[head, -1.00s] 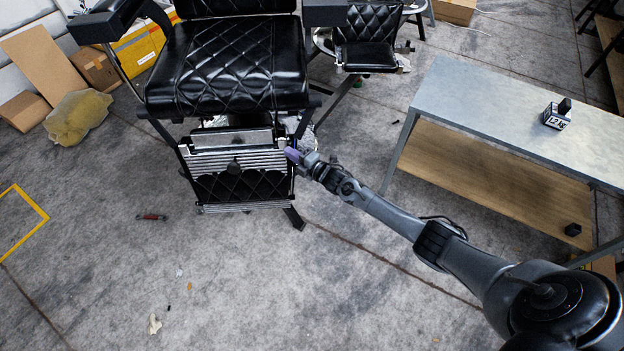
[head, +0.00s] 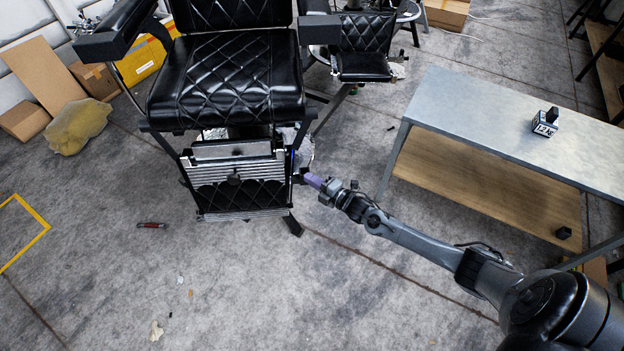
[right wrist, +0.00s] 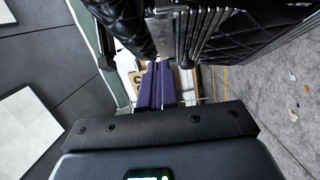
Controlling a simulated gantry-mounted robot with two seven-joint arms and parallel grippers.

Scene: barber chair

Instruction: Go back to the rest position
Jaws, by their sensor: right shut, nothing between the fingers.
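The black quilted barber chair (head: 228,85) stands upright at the upper middle of the head view, with its ribbed metal footrest (head: 232,172) at the front. My right gripper (head: 308,178) is just right of the footrest, its purple fingers pointing towards the chair; whether it touches the chair is hard to tell. In the right wrist view the purple fingers (right wrist: 156,84) are together with nothing between them, and the chair's footrest and black padding (right wrist: 235,30) fill the upper part. My left gripper is in neither view.
A small red object (head: 151,225) and scraps lie on the floor. Cardboard boxes (head: 24,118) stand at the left. The front floor is mostly clear.

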